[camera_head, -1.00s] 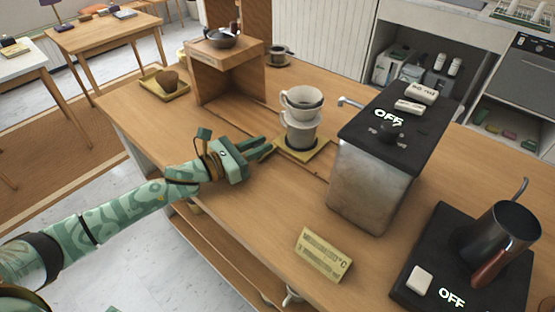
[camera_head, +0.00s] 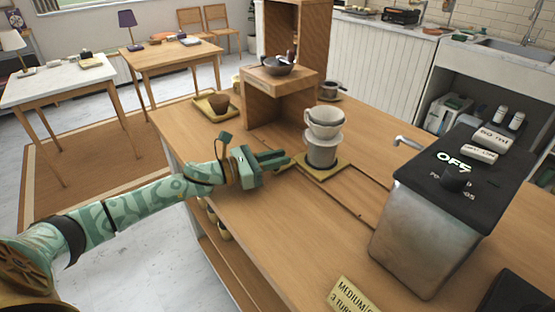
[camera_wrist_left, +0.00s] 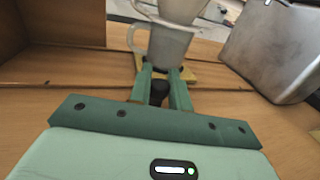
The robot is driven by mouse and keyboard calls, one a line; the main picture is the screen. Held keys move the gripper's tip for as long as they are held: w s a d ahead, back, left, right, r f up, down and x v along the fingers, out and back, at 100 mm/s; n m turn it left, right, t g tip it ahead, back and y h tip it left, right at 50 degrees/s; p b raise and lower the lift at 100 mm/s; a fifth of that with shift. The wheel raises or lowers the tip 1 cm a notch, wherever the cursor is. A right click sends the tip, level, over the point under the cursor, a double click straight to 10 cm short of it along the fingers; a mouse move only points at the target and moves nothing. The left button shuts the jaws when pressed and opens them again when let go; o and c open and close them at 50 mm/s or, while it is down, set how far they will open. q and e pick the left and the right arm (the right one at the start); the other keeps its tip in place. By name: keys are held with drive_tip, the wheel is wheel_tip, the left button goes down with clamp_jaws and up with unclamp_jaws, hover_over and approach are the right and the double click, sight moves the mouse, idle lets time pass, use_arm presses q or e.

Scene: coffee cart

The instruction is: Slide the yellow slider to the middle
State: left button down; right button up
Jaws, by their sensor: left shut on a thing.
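The yellow slider (camera_head: 318,175) is a flat plate on a rail track in the wooden counter. A white cup with a white dripper (camera_head: 323,138) on top stands upright on it. My left gripper (camera_head: 280,158) is low over the counter at the slider's left side. In the left wrist view, its green fingers (camera_wrist_left: 160,88) are shut on a dark knob (camera_wrist_left: 159,97) at the slider's near edge. The yellow slider (camera_wrist_left: 190,76) also shows there, partly hidden by the fingers and cup. My right gripper is not in view.
The rail (camera_head: 365,195) runs on to the right, towards the metal boiler (camera_head: 425,235) with its spout. A wooden shelf stand (camera_head: 285,93) with a dark bowl is behind left. A yellow sign (camera_head: 352,297) is at front.

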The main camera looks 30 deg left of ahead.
use_arm(q)
drive_tip(key=c, duration=1.3)
unclamp_jaws()
drive_tip(key=shift+c, duration=0.2)
drive_tip(key=shift+s, duration=0.1)
drive_tip(key=p+v, duration=0.3)
drive_tip(key=v, duration=1.3)
drive_tip(key=shift+s+a, duration=0.1)
drive_tip(key=shift+s, duration=0.05)
